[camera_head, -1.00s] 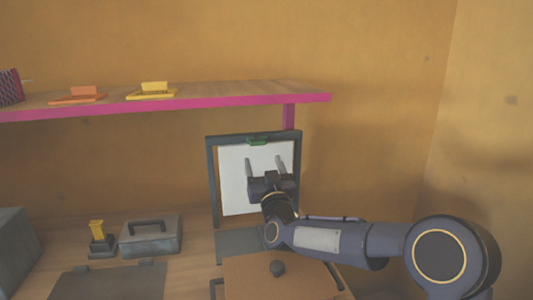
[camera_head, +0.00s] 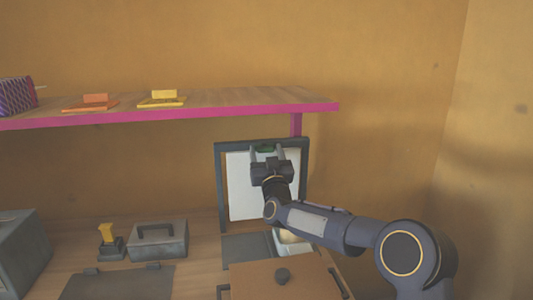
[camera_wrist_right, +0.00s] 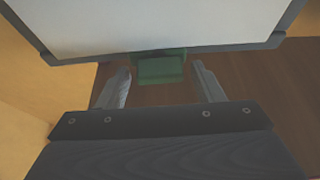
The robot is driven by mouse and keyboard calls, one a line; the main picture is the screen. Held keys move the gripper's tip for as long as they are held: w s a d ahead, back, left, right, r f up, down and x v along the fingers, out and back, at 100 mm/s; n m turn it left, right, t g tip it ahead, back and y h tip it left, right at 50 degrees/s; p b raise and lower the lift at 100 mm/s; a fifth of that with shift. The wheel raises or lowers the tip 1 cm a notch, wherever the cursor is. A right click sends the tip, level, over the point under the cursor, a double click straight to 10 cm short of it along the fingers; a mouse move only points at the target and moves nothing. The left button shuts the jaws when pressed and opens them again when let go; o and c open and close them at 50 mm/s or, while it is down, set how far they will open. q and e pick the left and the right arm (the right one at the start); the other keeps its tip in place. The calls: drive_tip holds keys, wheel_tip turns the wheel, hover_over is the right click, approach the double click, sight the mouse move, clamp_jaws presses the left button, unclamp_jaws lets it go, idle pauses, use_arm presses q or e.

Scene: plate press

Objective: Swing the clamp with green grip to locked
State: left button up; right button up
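The clamp's green grip (camera_head: 265,149) is at the top edge of an upright dark frame (camera_head: 221,185) that holds a white sheet (camera_head: 239,190). My right gripper (camera_head: 267,152) is open in front of the top of the frame, with one finger on each side of the grip. In the right wrist view the green grip (camera_wrist_right: 160,68) lies between the two spread fingers (camera_wrist_right: 160,78), with a visible gap on both sides. The gripper hides part of the clamp in the head view. My left gripper is not in view.
A pink-edged shelf (camera_head: 200,112) with an orange item (camera_head: 92,103) and a yellow item (camera_head: 162,98) is above left. A grey case (camera_head: 158,240), a yellow-handled stamp (camera_head: 108,240) and a brown lidded box (camera_head: 270,280) are below. Open space lies right of the frame.

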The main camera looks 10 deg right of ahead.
drive_tip(key=c, duration=0.8)
